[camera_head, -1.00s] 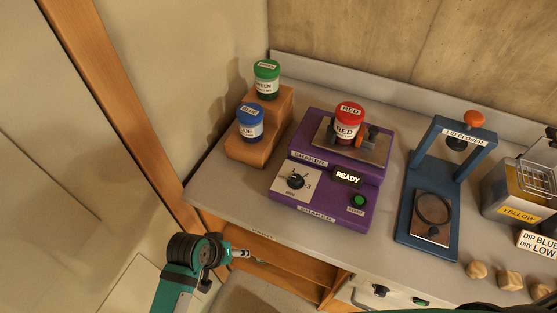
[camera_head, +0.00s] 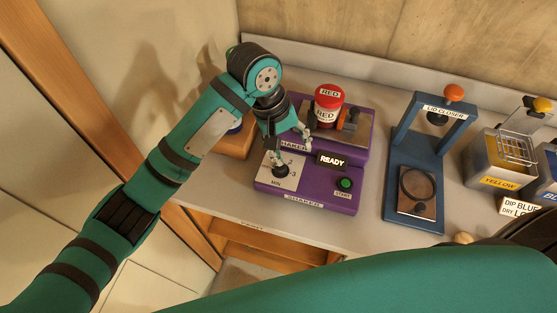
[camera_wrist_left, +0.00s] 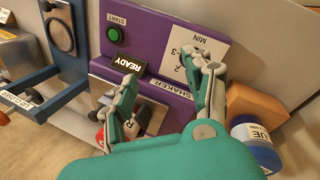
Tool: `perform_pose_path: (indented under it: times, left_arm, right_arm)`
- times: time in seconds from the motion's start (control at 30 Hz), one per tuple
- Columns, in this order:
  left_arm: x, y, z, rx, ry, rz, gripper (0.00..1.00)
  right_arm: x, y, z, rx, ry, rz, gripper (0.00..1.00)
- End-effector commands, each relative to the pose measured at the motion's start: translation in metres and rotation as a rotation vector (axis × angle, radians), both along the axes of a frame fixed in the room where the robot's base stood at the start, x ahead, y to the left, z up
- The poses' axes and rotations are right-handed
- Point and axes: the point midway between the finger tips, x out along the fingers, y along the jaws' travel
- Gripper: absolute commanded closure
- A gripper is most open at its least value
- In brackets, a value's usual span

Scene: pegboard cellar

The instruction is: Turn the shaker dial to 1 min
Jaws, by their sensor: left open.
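The purple shaker (camera_head: 318,197) stands on the bench with a white dial plate (camera_head: 292,181) at its front left. The black dial knob (camera_head: 281,171) sits on this plate, partly behind a fingertip; its pointer setting cannot be read. The 2, 3 and MIN marks show. My left gripper (camera_head: 292,148) is open and empty above the shaker, one finger over the dial plate. In the left wrist view the open fingers (camera_wrist_left: 168,75) span the shaker, with one fingertip covering the knob area of the plate (camera_wrist_left: 203,42). My right gripper is not in view.
A red jar (camera_head: 327,107) is on the shaker's back platform, near my fingers. The READY display (camera_head: 332,161) and green START button (camera_head: 345,183) lie right of the dial. A blue lid closer (camera_head: 414,201) stands further right. A blue jar (camera_wrist_left: 255,150) is beside my gripper.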

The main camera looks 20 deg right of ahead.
Motion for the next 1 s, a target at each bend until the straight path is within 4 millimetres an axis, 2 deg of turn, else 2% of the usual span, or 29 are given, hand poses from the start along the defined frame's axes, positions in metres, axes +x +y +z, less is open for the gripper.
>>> perform_pose_path:
  times: [0.03, 0.2, 0.33, 0.43, 0.57, 0.67, 1.0]
  left_arm:
    - [0.008, -0.001, 0.015, 0.065, -0.011, 0.026, 0.48]
    - [0.022, 0.004, 0.046, 0.23, -0.02, 0.146, 0.48]
    - [0.027, 0.008, 0.057, 0.286, -0.028, 0.203, 0.48]
    - [0.027, 0.009, 0.055, 0.297, -0.028, 0.215, 0.48]
    - [0.027, 0.009, 0.04, 0.297, -0.025, 0.216, 0.48]
    - [0.027, 0.01, 0.021, 0.299, -0.025, 0.216, 0.48]
    - [0.027, 0.009, -0.054, 0.296, -0.025, 0.215, 0.48]
  right_arm:
    - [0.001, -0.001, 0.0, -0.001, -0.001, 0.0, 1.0]
    - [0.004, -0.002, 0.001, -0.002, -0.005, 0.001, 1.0]
    - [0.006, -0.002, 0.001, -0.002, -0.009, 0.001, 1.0]
    - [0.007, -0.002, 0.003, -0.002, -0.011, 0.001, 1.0]
    - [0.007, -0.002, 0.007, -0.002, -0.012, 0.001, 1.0]
    - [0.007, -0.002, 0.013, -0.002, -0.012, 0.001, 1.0]
    - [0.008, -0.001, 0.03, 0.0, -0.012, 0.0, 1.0]
